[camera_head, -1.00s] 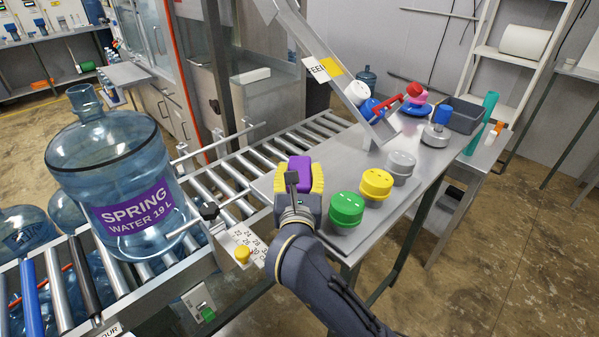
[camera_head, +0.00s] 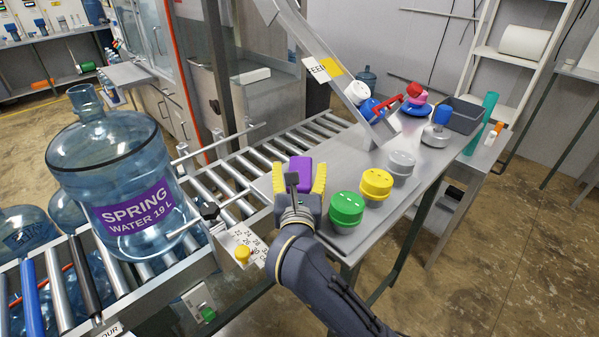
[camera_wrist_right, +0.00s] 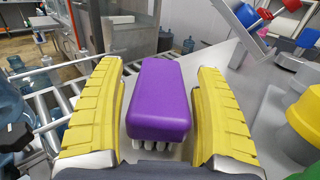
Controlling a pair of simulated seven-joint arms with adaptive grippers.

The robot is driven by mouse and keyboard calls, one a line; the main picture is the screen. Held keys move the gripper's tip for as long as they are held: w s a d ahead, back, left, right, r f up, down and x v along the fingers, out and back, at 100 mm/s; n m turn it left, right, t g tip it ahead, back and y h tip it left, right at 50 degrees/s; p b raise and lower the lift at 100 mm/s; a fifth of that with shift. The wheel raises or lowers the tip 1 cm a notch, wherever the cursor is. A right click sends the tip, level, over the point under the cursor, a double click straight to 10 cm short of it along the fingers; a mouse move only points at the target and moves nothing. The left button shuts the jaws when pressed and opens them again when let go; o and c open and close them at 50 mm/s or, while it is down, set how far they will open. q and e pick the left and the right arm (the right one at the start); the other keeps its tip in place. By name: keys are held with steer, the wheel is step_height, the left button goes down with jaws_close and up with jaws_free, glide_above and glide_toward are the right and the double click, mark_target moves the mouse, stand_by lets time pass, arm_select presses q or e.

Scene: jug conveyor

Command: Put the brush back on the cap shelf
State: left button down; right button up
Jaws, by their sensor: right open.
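The brush has a purple block back (camera_wrist_right: 160,98) and pale bristles underneath. It stands bristles down on the grey metal shelf (camera_head: 342,160) beside the conveyor, and its purple top shows in the head view (camera_head: 300,172). My right gripper (camera_head: 299,180) is open, with one yellow finger on each side of the brush. In the right wrist view gaps show between the brush and both fingers (camera_wrist_right: 160,110). I cannot see my left gripper in these views.
Green (camera_head: 347,208), yellow (camera_head: 376,184) and grey (camera_head: 401,164) caps stand right of my gripper. A sloping chute (camera_head: 330,68) holds several caps. A large water jug (camera_head: 118,180) stands on the roller conveyor at left. A grey bin (camera_head: 462,115) sits at the shelf's far end.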

steer(key=shift+f, duration=0.45)
steer(key=s, duration=1.2)
steer(key=shift+a+r, duration=0.15)
steer(key=shift+r, duration=0.3)
steer(key=shift+a, duration=0.1)
